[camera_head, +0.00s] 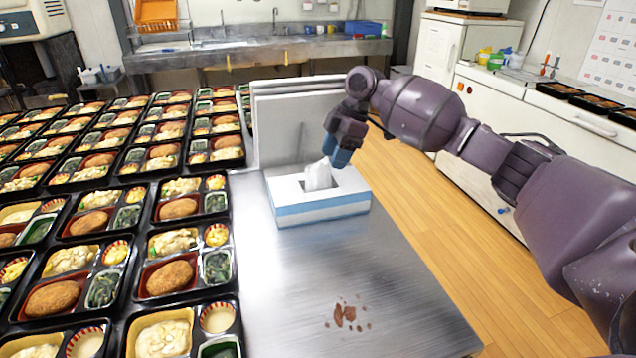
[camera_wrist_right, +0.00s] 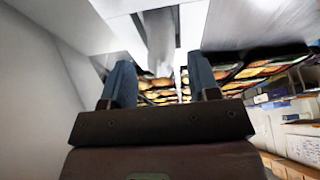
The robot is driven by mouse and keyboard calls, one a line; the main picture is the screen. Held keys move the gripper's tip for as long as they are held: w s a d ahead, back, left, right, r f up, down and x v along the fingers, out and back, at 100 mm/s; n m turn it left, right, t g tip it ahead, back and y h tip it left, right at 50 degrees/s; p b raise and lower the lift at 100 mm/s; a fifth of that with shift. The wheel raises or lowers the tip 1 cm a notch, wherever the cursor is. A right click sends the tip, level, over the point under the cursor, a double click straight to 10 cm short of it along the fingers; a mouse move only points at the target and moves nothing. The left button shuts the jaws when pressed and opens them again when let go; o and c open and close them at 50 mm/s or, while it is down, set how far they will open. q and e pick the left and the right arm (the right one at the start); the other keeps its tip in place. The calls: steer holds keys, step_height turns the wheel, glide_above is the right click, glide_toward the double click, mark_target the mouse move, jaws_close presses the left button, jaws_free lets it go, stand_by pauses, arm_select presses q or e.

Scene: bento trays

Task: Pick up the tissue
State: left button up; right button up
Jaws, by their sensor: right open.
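A white tissue (camera_head: 318,175) sticks up from the slot of a white and blue tissue box (camera_head: 320,212) on the steel table. My right gripper (camera_head: 339,158) is just right of and slightly above the tissue, its blue fingers pointing down. In the right wrist view its two fingers (camera_wrist_right: 160,84) are spread apart. The tissue (camera_wrist_right: 160,42) shows there beyond the fingertips, between them in the picture. Whether a finger touches it I cannot tell. My left gripper is not in view.
Rows of bento trays (camera_head: 170,272) fill the table's left side. A grey upright panel (camera_head: 292,105) stands behind the box. Brown crumbs (camera_head: 345,314) lie on the bare steel surface (camera_head: 290,290) in front. Wooden floor (camera_head: 430,215) lies to the right.

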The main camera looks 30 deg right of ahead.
mark_target(319, 164)
steer(key=shift+w+a, duration=0.15)
steer(key=shift+a, duration=0.4)
steer(key=shift+w+a, duration=0.15)
steer(key=shift+a, duration=0.35)
steer(key=shift+w+a, duration=0.1)
steer(key=shift+a, duration=0.2)
steer(key=b+x, duration=0.1)
steer(key=x, duration=0.4)
steer(key=shift+d+f, duration=0.1)
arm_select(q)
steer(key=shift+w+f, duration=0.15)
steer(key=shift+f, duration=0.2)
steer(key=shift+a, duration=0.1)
arm_select(e)
steer(key=c, duration=1)
